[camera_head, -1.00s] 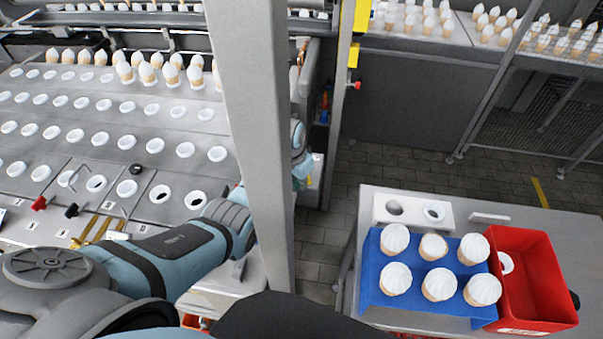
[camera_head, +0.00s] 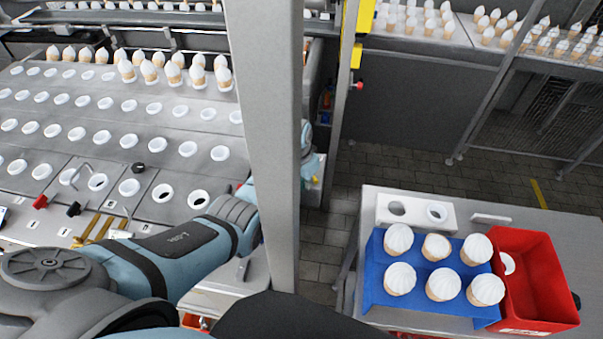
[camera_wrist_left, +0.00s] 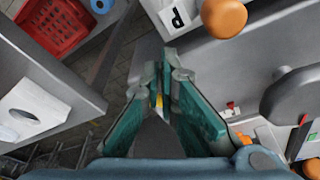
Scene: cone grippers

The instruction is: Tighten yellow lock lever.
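In the head view my left arm reaches in from the lower left and passes behind the grey post. A blue-grey part of my left gripper shows past the post's right edge, with a small yellow spot (camera_head: 315,180) beside it. In the left wrist view the two teal fingers of my left gripper (camera_wrist_left: 166,72) run close together at their tips. A small yellow piece (camera_wrist_left: 158,101) shows in the narrow gap between them. It may be the yellow lock lever, and I cannot tell whether the fingers touch it. My right gripper is not in view.
The grey post (camera_head: 268,150) stands in front of the left arm. A machine plate (camera_head: 90,130) with rows of holes and cones fills the left. At right, a table holds a blue tray (camera_head: 373,260) of cones and a red bin (camera_head: 540,290). Floor lies between.

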